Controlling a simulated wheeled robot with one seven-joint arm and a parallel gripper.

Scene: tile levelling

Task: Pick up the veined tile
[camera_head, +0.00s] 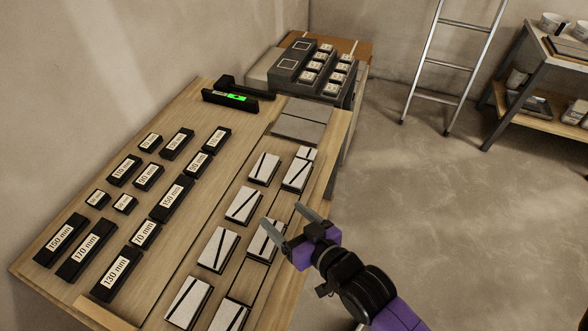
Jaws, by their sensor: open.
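Several white tiles with a dark diagonal vein lie in two rows on the right part of the wooden table. One veined tile (243,206) lies in the left row, left of my gripper. Another veined tile (261,246) lies in the right row, partly hidden behind a finger of my gripper. Other veined tiles (264,168), (218,250) lie farther back and nearer the front. I cannot tell which one is meant. My gripper (283,216) is open, with nothing seen between its fingers, near the table's right edge; its height above the tiles is unclear.
Black blocks with millimetre labels (172,199) cover the left of the wooden table (178,245). A level with a green display (231,98) and plain grey slabs (300,122) lie at the back. Beyond stands a grey case (284,73). A ladder (447,70) and shelf (535,70) stand right.

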